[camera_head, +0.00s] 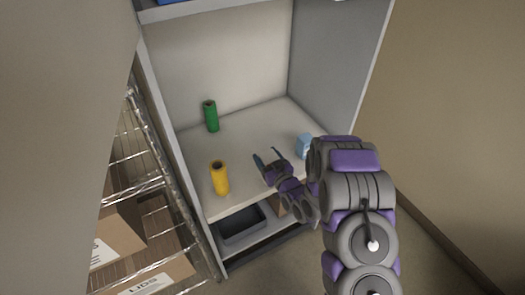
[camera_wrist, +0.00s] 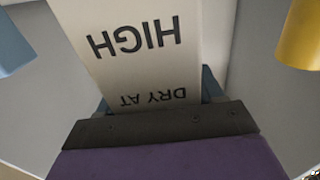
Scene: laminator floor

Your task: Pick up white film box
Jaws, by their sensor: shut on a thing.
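A white box (camera_wrist: 138,65) with dark upside-down lettering, "HIGH" and "DRY AT", fills the middle of the wrist view. My gripper (camera_head: 267,157) is shut on this box, with a blue-grey finger showing at each side of it in the wrist view. In the head view my gripper is over the pale cabinet shelf (camera_head: 240,150), between the yellow roll and the blue item. The box is hard to make out against the pale shelf there. I cannot tell whether it still touches the shelf.
A yellow roll (camera_head: 219,178) stands near the shelf's front left, and a green roll (camera_head: 211,116) behind it. A light blue item (camera_head: 304,146) is at the right, partly behind my arm. A dark tray (camera_head: 242,226) sits below. A wire rack (camera_head: 150,215) with cardboard boxes stands left.

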